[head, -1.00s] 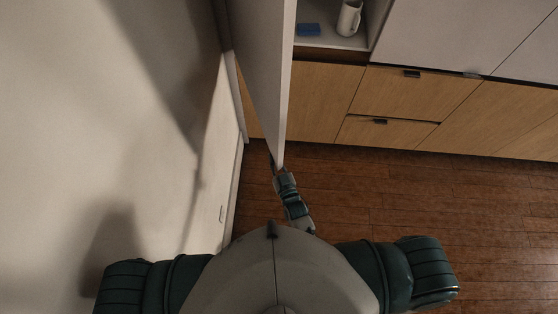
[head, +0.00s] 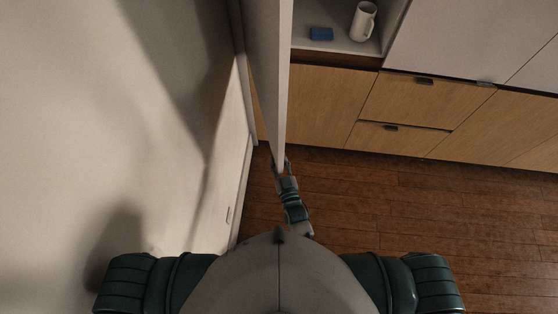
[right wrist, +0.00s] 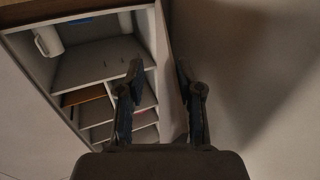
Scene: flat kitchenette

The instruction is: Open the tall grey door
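The tall grey door (head: 264,65) stands open in the head view, seen nearly edge-on, reaching out from the cabinet towards me. Its pale free edge (head: 284,90) faces the lit cabinet. My right gripper (head: 281,165) is at the near lower end of the door. In the right wrist view, the fingers of my right gripper (right wrist: 158,68) are spread apart, with the door's edge (right wrist: 171,100) between them, nearer the right finger. A gap shows between the left finger and the door; contact cannot be told. My left gripper is out of view.
The open cabinet (right wrist: 90,60) shows shelves. A white mug (head: 364,21) and a blue block (head: 321,34) sit on a shelf. Wooden drawers (head: 410,100) line the right. A pale wall (head: 170,120) stands close on the left. Brown floor (head: 400,200) is clear at right.

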